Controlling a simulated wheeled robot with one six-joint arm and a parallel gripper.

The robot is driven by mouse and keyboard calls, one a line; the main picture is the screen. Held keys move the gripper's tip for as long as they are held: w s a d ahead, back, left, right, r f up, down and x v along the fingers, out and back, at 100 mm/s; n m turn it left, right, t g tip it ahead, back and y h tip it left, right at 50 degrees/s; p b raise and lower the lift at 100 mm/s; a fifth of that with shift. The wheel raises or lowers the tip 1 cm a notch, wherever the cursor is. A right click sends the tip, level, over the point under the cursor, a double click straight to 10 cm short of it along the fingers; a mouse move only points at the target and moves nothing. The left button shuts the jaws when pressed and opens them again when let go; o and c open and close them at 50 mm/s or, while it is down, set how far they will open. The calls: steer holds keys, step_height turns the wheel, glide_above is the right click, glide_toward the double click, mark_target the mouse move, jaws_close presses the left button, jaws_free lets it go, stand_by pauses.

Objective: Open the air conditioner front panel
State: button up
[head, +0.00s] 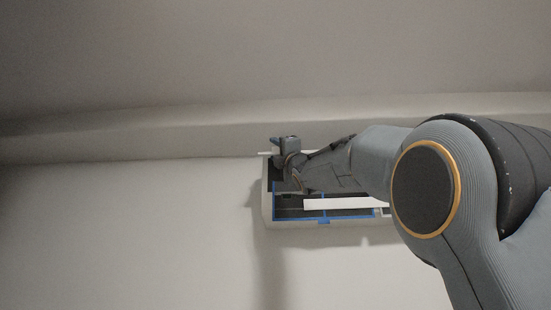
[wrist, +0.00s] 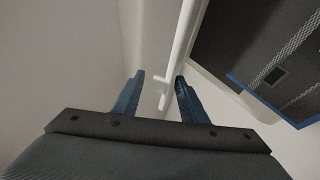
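The air conditioner (head: 266,212) hangs high on the wall in the head view, partly hidden behind my arm. Its dark, blue-edged inside shows, and the inside also appears at the right of the wrist view (wrist: 262,60). The front panel (head: 265,153) seems to be the thin white edge sticking out at the unit's top, seen nearly edge-on. In the wrist view, a long white edge with a small tab, likely this panel (wrist: 181,45), runs just beyond my fingertips. My gripper (wrist: 160,78) is open, fingers apart; I cannot tell whether a finger touches the edge.
A white horizontal strip (head: 345,204) lies across the lower part of the unit's opening. A ledge (head: 130,135) runs along the wall just above the unit. The wall (head: 120,230) to the left and below is bare and free.

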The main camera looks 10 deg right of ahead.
steer(key=shift+f, duration=0.15)
steer(key=shift+s+d+f+b, duration=0.15)
steer(key=shift+s+f+b, duration=0.1)
steer(key=shift+f+b, duration=0.25)
steer(key=b+v, duration=0.4)
steer(key=v, duration=0.2)
steer(key=shift+s, duration=0.35)
